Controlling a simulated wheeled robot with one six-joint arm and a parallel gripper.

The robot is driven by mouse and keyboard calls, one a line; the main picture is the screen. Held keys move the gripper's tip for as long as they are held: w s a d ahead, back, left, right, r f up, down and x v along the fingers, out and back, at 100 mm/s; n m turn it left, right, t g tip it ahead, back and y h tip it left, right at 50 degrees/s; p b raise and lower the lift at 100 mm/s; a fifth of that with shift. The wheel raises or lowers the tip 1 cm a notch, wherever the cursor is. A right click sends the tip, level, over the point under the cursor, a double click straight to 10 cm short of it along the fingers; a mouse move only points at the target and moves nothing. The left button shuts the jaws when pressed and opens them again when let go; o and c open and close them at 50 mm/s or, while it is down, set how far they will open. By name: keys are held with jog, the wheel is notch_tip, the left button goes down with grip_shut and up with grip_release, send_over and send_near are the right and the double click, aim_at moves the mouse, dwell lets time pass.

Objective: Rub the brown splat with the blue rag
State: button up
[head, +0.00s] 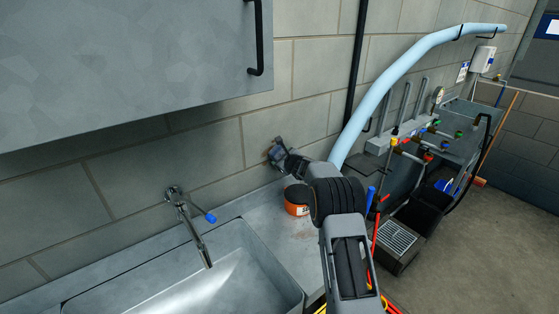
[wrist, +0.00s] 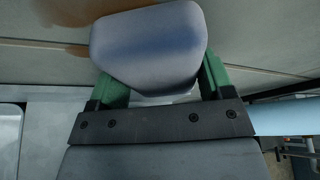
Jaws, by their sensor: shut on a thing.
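The blue rag (wrist: 148,45) shows as a smooth blue-grey pad in the wrist view. My gripper (wrist: 158,82) is shut on it, with a green finger on either side. In the head view my gripper (head: 278,153) is at the block wall, above the counter and right of the tap. The brown splat (wrist: 62,20) shows on the wall at the top left of the wrist view, partly cut by the frame edge and partly behind the rag. I cannot tell whether the rag touches the wall. In the head view my gripper and arm hide that patch.
A steel sink (head: 205,280) with a tap (head: 188,225) is at the lower left. An orange and black container (head: 296,204) stands on the counter below my gripper. A grey cabinet (head: 120,70) hangs at upper left. A pale blue pipe (head: 400,68) rises to the right.

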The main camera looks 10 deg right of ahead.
aim_at(272, 158)
jog(key=shift+r, duration=1.3)
jog(key=shift+s+a+f+b, duration=0.15)
jog(key=shift+a+b, duration=0.3)
jog(key=shift+b, duration=0.1)
jog(key=shift+s+a+f+b, duration=0.1)
jog(key=shift+s+a+b, duration=0.05)
jog(key=shift+a+b, duration=0.35)
jog(key=shift+s+a+r+b, duration=0.1)
jog(key=shift+s+a+b, duration=0.15)
jog(key=shift+a+b, duration=0.2)
jog(key=shift+s+a+r+b, duration=0.1)
jog(key=shift+s+a+b, duration=0.1)
jog(key=shift+a+b, duration=0.25)
jog(key=shift+s+a+f+b, duration=0.1)
jog(key=shift+s+a+b, duration=0.1)
jog(key=shift+a+b, duration=0.4)
jog(key=shift+s+a+b, duration=0.3)
jog(key=shift+a+b, duration=0.2)
jog(key=shift+a, duration=0.15)
jog(key=shift+s+a+b, duration=0.3)
jog(key=shift+a+b, duration=0.15)
jog(key=shift+a, duration=0.15)
jog(key=shift+r+p, duration=1.2)
jog(key=shift+r, duration=0.25)
jog(key=w+d+p, duration=0.3)
jog(key=d+p, duration=0.1)
jog(key=d, duration=0.3)
jog(key=shift+d, duration=0.25)
